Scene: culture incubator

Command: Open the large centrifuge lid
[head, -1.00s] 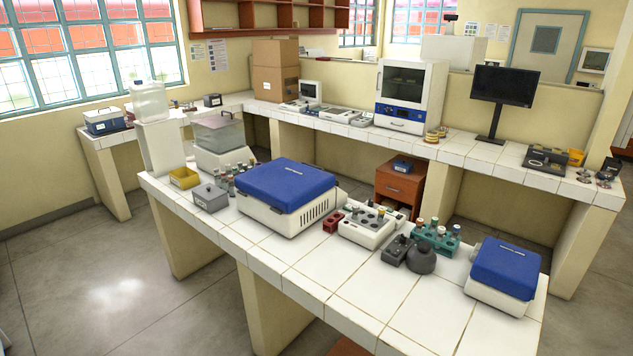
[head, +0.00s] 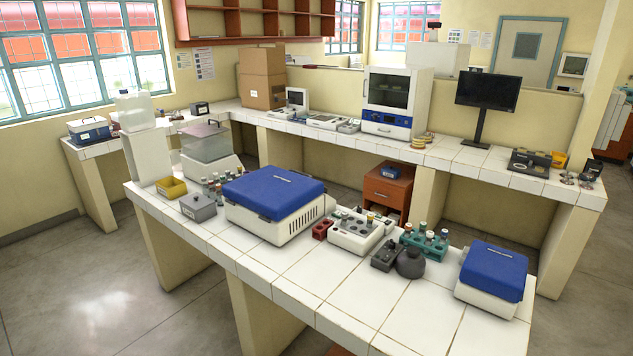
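The large centrifuge (head: 272,225) is a white box with a blue lid (head: 275,192), standing on the near tiled bench left of its middle. Its blue lid lies flat and shut on the body. A smaller centrifuge (head: 493,278) with a shut blue lid stands at the right end of the same bench. Neither of my grippers shows in the head view.
The near tiled bench (head: 350,310) has bare tiles along its front. A yellow bin (head: 171,188), a grey box (head: 198,207) and several bottles are left of the large centrifuge. A red block (head: 322,229), a white tube station (head: 357,232) and a teal rack (head: 425,243) are right of it.

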